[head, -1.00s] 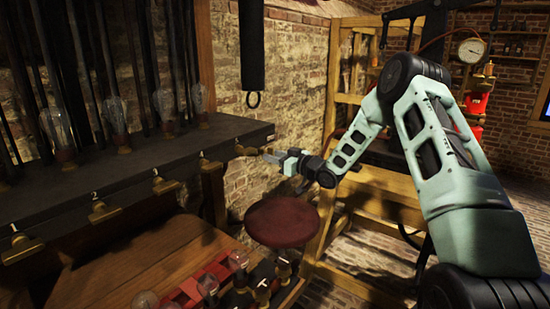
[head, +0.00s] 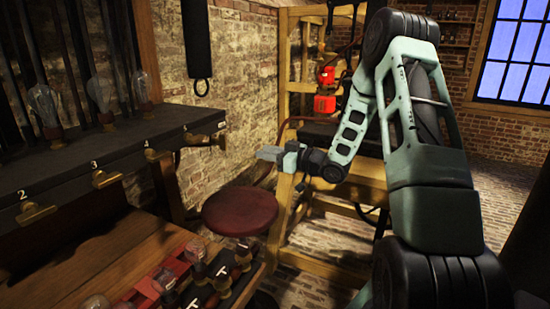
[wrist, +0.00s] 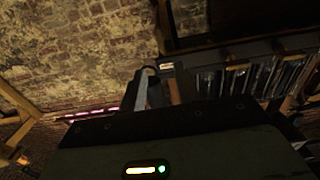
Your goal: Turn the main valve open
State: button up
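Several brass valves with lever handles line the front edge of a dark shelf (head: 95,150). Labels 2, 3 and 4 show above three of them: valve 2 (head: 35,213), valve 3 (head: 105,178) and valve 4 (head: 155,155). Another brass valve (head: 203,140) sits at the shelf's far right end; I cannot read whether it is the main valve. My gripper (head: 264,153) points left toward this end valve, with a gap between them in the picture. Its fingers look small and close together, and I see nothing held. In the wrist view a grey finger (wrist: 141,92) shows above the dark housing.
A round red stool (head: 240,211) stands below my gripper. A wooden frame (head: 300,60) and a red device (head: 325,92) stand behind it. Glass bulbs (head: 43,105) stand on the shelf.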

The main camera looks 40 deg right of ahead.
jog(key=shift+v, duration=1.15)
